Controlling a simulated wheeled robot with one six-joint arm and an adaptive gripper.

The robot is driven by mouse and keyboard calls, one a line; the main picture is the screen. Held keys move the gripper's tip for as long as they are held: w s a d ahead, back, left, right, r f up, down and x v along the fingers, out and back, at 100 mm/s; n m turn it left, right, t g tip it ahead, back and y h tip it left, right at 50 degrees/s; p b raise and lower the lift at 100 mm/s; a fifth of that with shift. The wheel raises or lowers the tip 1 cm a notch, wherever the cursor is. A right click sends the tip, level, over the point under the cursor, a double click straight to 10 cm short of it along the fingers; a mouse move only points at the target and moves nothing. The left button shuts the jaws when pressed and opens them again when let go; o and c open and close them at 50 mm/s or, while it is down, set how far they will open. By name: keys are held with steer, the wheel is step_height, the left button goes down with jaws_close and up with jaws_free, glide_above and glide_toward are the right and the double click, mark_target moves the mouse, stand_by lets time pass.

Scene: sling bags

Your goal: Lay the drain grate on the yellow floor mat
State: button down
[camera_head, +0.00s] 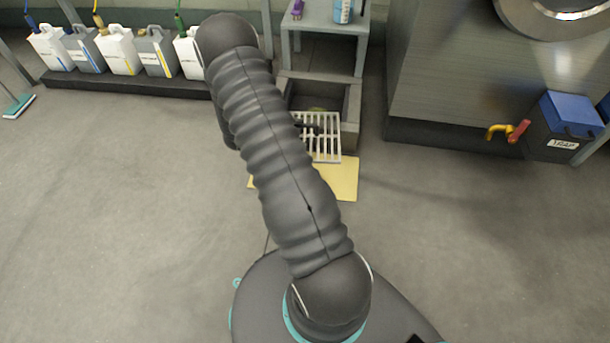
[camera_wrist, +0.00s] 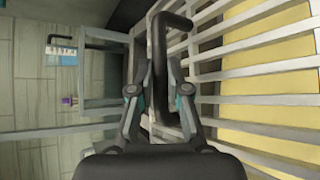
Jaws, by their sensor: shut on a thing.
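The drain grate (camera_head: 330,148) is a pale slatted panel just right of my arm in the head view. It overlaps the far part of the yellow floor mat (camera_head: 345,186) and the front of the square drain pit. In the wrist view the grate (camera_wrist: 262,48) is close, with the yellow mat (camera_wrist: 260,128) showing through its slats. My gripper (camera_wrist: 160,78) is shut on a black bent handle (camera_wrist: 171,21) at the grate's edge. How the handle joins the grate is hidden. Whether the grate touches the mat cannot be told. My arm covers part of the mat.
A grey metal stand (camera_head: 325,45) rises behind the pit. A large steel machine (camera_head: 450,70) and a blue-lidded box (camera_head: 565,125) stand right. Several jugs (camera_head: 120,50) line a low dark platform at left. The floor around the mat is clear.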

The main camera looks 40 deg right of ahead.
steer(key=shift+s+d+f+m+g, duration=0.2)
steer(key=shift+s+f+m+g, duration=0.4)
steer(key=shift+s+f, duration=0.2)
step_height(320, 180, down, 18)
steer(key=b, duration=0.4)
steer(key=c, duration=1.1)
jaws_free()
steer(key=shift+c, duration=0.2)
